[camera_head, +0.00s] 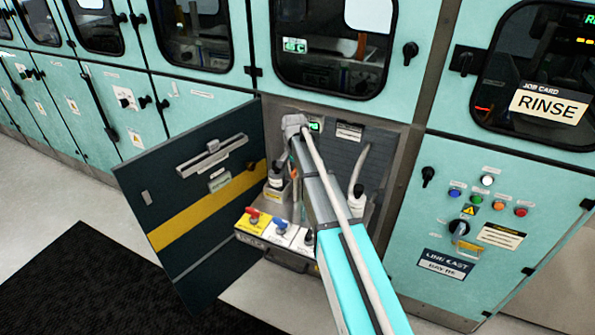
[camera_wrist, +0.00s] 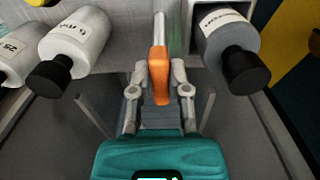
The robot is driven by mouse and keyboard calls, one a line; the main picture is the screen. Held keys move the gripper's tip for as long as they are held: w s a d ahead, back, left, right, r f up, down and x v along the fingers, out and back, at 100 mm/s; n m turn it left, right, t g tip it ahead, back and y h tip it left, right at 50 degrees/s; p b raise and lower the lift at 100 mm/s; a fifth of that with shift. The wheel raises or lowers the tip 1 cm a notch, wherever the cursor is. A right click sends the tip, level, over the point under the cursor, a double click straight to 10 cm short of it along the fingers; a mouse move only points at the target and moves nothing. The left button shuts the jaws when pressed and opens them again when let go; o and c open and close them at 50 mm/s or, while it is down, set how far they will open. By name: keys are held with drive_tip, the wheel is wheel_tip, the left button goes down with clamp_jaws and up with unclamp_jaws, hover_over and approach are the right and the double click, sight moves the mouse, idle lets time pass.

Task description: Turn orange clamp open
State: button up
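The orange clamp (camera_wrist: 158,75) is a narrow orange lever on a pale upright tube (camera_wrist: 159,30) in the wrist view. My gripper (camera_wrist: 158,82) is open, with one finger on the left and one on the right of the clamp. A gap shows on the left; on the right the finger is close, and I cannot tell if it touches. In the head view my arm reaches into the open cabinet and hides most of the gripper and the clamp.
The cabinet's dark door (camera_head: 205,190) hangs open at the left. Red (camera_head: 254,215) and blue (camera_head: 281,225) handles sit at the cabinet's front. A control panel (camera_head: 485,215) is at the right.

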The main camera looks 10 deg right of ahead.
drive_tip(key=o, duration=0.4)
drive_tip(key=shift+o, duration=0.2)
drive_tip(key=shift+r, duration=0.1)
